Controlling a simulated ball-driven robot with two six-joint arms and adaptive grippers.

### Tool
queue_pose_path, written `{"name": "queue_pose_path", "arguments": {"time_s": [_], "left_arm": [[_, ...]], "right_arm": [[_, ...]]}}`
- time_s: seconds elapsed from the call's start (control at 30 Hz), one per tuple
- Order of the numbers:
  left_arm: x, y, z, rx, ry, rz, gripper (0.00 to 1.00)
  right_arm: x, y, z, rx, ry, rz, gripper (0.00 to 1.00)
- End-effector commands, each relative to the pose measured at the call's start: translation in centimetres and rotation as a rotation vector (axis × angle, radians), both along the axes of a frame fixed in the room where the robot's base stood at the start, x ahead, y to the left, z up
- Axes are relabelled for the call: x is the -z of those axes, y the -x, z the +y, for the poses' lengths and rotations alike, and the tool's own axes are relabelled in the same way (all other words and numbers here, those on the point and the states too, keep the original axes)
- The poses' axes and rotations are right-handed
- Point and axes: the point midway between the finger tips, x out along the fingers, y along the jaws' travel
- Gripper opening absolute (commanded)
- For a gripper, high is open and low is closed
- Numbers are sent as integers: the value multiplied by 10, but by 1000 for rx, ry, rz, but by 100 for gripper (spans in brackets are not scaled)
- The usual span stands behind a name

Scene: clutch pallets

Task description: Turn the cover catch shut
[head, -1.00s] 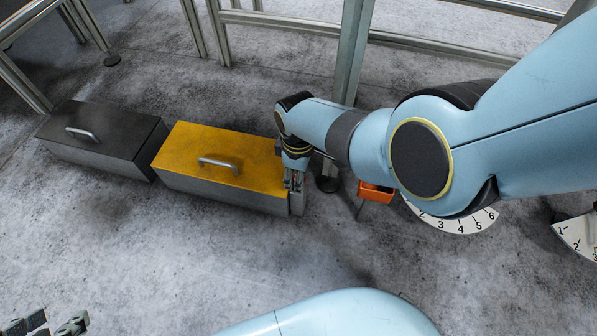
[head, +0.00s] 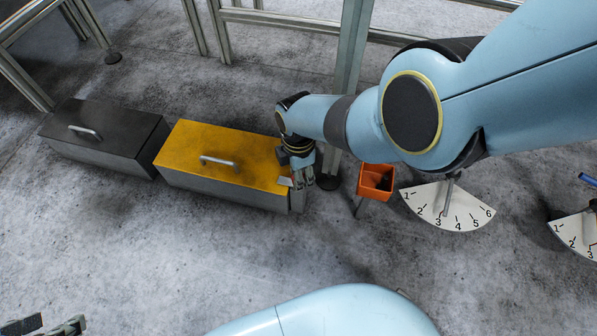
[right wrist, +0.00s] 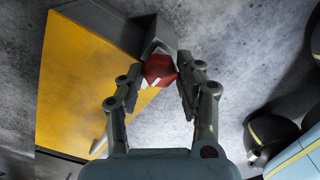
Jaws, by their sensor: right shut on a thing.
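The box with the yellow cover (head: 195,150) stands on the floor at centre left, its cover lying flat and a grey handle on top. My right gripper (head: 298,180) is at the box's right end. In the right wrist view the red catch (right wrist: 159,69) sits between the fingertips of my right gripper (right wrist: 164,84), which is shut on it, beside a grey block at the yellow cover's edge (right wrist: 85,75). The fingers hide the catch in the head view. My left gripper (head: 44,327) shows only partly at the bottom left corner, fingers apart and empty.
A dark-covered box (head: 105,130) stands just left of the yellow one. An orange bin (head: 375,181) and a numbered dial with a pointer (head: 448,207) are to the right, with another dial (head: 578,236) at the edge. Metal frame posts (head: 350,75) stand behind. The front floor is clear.

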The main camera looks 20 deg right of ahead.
Motion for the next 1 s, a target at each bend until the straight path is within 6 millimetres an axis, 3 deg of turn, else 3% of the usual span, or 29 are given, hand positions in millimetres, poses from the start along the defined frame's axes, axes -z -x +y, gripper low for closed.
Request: {"name": "queue_pose_path", "arguments": {"time_s": [0.57, 0.6, 0.7, 0.77, 1.0], "left_arm": [[-1, 0, 0, 0, 1, 2, 40], [-1, 0, 0, 0, 1, 1, 40], [-1, 0, 0, 0, 0, 1, 40], [-2, -1, 0, 0, 0, 0, 40], [-3, -3, -1, -1, 2, -6, 40]], "right_arm": [[0, 0, 0, -32, 0, -1, 3], [0, 0, 0, -32, 0, -1, 39], [0, 0, 0, -32, 0, -1, 52], [0, 0, 0, -32, 0, -1, 58], [0, 0, 0, -31, 0, 0, 58]]}}
